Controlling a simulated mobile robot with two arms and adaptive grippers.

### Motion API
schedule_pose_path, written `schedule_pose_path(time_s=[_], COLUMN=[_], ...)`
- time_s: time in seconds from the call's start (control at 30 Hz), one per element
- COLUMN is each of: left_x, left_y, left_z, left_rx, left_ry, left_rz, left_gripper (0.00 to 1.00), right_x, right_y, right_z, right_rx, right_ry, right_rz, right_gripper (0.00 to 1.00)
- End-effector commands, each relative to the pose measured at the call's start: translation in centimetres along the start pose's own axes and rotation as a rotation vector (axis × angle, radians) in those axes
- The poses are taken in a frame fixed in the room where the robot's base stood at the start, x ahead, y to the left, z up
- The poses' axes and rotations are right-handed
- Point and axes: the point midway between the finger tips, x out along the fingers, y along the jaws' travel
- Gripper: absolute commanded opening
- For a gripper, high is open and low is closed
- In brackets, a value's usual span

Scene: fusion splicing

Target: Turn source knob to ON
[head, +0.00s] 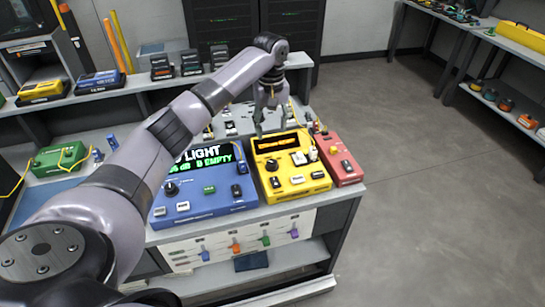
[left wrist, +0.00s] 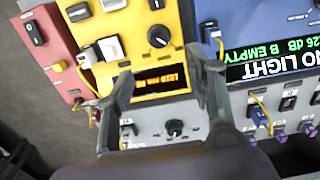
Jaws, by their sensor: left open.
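A yellow box (head: 290,182) with an orange-lit display (head: 275,143) and a black knob (head: 272,165) stands at the counter's front; the knob also shows in the left wrist view (left wrist: 158,35). Behind the display, a grey panel carries another black knob (left wrist: 175,128), seen between my left fingers in the left wrist view. Labels are too small to tell which is the source knob or its setting. My left gripper (head: 270,126) is open and empty, pointing down over the far edge of the yellow box. No contact with either knob is visible. My right gripper is out of view.
A blue box (head: 205,200) with a green "NO LIGHT" display stands left of the yellow box, a red box (head: 342,165) right of it. A yellow cable and a connector (left wrist: 262,118) lie near the grey panel. Open floor lies to the right.

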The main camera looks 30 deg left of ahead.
Motion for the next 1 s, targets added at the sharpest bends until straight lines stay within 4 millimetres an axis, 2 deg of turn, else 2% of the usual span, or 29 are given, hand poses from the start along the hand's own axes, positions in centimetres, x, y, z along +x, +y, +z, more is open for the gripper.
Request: schedule_pose_path(time_s=[0.17,0.4,0.53,0.7,1.0], left_x=[4.0,9.2,11.3,12.9,13.3], left_y=[-0.1,0.0,0.0,0.0,0.0], left_z=[0.1,0.1,0.1,0.1,0.0], left_rx=[0.0,0.001,0.001,0.001,0.002], left_ry=[-0.002,-0.002,-0.001,0.0,0.001], left_rz=[-0.003,-0.001,-0.001,0.0,0.001], left_gripper=[0.49,0.49,0.49,0.49,0.49], right_x=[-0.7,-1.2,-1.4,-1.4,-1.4], right_y=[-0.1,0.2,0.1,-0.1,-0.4], right_z=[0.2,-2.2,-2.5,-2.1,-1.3], right_rx=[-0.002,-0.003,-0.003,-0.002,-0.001], right_ry=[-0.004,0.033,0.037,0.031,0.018], right_rz=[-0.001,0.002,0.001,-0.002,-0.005], right_gripper=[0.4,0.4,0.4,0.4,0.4])
